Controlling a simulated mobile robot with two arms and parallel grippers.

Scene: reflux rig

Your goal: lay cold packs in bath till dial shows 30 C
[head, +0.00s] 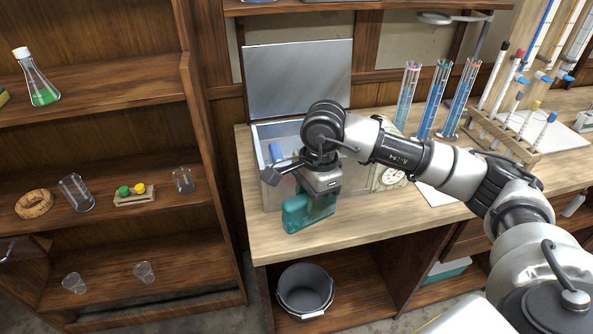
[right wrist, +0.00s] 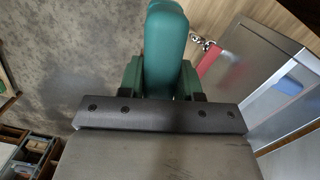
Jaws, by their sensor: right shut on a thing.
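A blue pack (head: 276,152) shows inside at the left, and a red patch (head: 288,186) shows nearby. The dial (head: 390,177) is on the bath's right part; its reading is too small to tell. My right gripper (head: 308,207) is shut on a teal pack (right wrist: 165,45), in front of the bath near the bench's front edge. The arm hides much of the bath. The bath's wall also shows in the right wrist view (right wrist: 238,80). My left gripper is not in view.
Tall cylinders of blue liquid (head: 433,100) and a tube rack (head: 505,135) stand to the right on the bench. A shelf unit (head: 100,100) with glassware stands at the left. A bucket (head: 305,290) sits below the bench.

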